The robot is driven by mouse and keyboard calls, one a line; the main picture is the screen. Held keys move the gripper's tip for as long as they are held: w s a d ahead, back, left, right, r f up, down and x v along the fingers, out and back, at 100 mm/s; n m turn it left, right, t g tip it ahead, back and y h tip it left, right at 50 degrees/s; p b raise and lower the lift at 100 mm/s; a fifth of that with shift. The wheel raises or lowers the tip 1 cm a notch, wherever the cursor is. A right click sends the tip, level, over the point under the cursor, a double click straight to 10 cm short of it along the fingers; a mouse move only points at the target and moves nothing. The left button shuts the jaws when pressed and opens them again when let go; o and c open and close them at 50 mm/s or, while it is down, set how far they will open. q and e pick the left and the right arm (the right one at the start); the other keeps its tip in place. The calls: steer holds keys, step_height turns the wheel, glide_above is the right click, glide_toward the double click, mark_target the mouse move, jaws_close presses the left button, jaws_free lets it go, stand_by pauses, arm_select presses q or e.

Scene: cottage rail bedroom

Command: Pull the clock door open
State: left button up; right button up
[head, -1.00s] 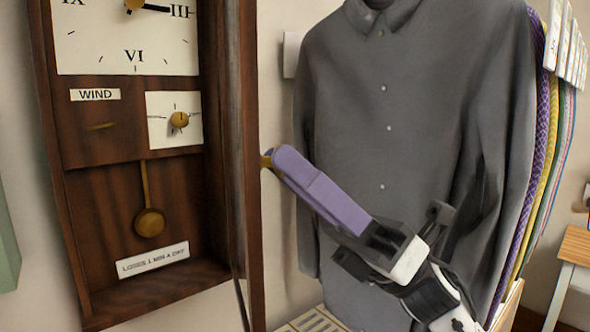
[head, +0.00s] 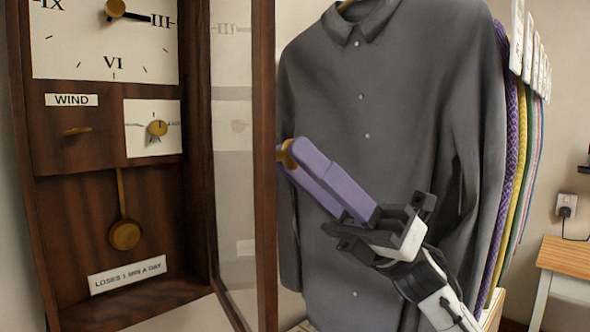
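The wooden wall clock (head: 105,170) is at the left, with its dial, WIND label and brass pendulum showing. Its glazed door (head: 264,180) is hinged on the clock's right side and stands open, swung out toward me. The glass shows faint reflections of the dial. A small brass knob (head: 288,156) is on the door's free edge. My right gripper (head: 289,153) comes in from the lower right, its purple fingers closed around the knob, which they partly hide. My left gripper is not in view.
A grey shirt (head: 375,130) hangs on a hanger just behind my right gripper. Coloured cords (head: 512,150) hang to its right, under white tags. A small wooden table (head: 566,257) and a wall socket (head: 566,205) are at the far right.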

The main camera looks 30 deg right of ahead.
steer(key=o, duration=0.3)
step_height(320, 180, up, 10)
steer(key=shift+r+p, duration=0.1)
steer(key=shift+p, duration=0.2)
stand_by(0.4)
